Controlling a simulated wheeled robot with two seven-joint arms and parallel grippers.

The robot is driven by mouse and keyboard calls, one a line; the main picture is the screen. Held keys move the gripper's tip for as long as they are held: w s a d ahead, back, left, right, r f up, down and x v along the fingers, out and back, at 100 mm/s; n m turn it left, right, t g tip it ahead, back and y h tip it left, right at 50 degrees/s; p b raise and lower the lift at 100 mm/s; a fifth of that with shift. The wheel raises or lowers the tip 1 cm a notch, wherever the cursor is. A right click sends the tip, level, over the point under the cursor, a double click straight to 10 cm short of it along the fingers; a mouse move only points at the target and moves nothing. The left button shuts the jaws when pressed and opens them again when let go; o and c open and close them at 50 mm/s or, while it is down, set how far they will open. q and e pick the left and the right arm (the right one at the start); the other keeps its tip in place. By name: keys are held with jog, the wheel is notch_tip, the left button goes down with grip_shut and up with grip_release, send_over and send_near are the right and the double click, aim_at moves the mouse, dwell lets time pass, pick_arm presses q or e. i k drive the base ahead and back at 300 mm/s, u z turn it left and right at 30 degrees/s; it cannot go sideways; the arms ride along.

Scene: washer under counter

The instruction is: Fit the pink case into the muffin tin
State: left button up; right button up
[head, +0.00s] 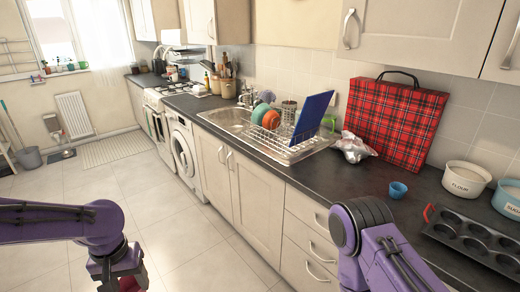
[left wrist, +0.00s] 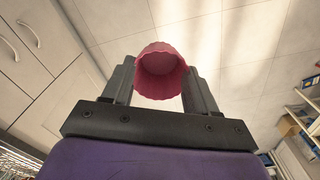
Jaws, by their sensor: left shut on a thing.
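The pink case (left wrist: 160,66) is a ruffled cup held between the two dark fingers of my left gripper (left wrist: 161,88) in the left wrist view. In the head view my left gripper (head: 122,284) is low at the bottom edge, over the floor and away from the counter, with only a bit of red-pink showing. The muffin tin (head: 452,236) is dark with several round cups and a red grip at its left end. It lies on the counter at the far right, cut by the picture edge. My right arm shows, but its gripper is out of view.
A blue case (head: 398,190) stands on the counter left of the tin. Behind are a flour pot (head: 466,179), a sugar pot (head: 508,198) and a red tartan bag (head: 390,122). A dish rack (head: 290,150) stands farther left. The floor (head: 165,215) is clear.

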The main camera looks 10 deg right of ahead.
aim_at(472, 252)
jog(key=k, duration=0.6)
jog(key=z, duration=2.1)
jog(key=i, duration=1.5)
